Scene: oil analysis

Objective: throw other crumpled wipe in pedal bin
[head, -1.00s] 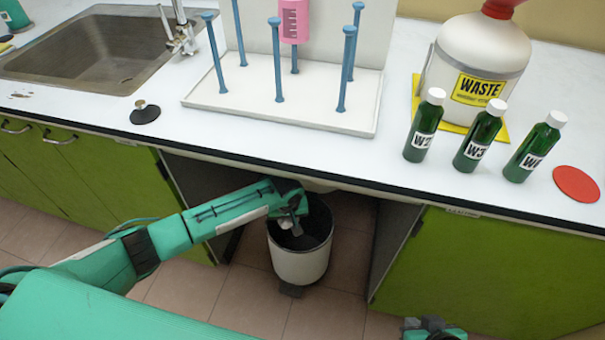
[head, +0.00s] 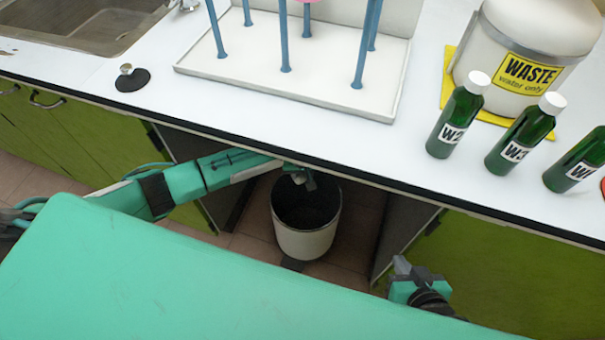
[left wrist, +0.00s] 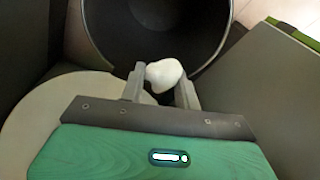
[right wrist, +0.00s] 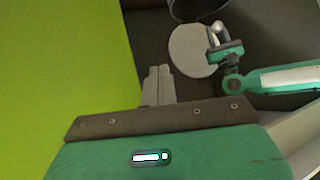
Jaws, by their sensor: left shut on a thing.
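The white crumpled wipe (left wrist: 165,75) is between the fingertips of my left gripper (left wrist: 160,85), which is shut on it. The pedal bin (head: 304,240) stands on the floor in the gap under the counter, with its dark inside showing. In the head view my left gripper (head: 304,181) is over the bin's mouth, near its far side; the wipe cannot be made out there. In the left wrist view the bin's mouth (left wrist: 150,35) lies beyond the wipe. My right gripper (right wrist: 158,84) is shut and empty, in front of the green cabinet to the right of the bin.
A pale round disc (right wrist: 190,50), seemingly the raised bin lid, is close to my left gripper. The counter edge (head: 330,176) runs just above my left arm. Cabinet walls flank the gap. Green bottles (head: 458,115), the waste container (head: 495,50) and a pegged rack (head: 205,70) stand on the counter.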

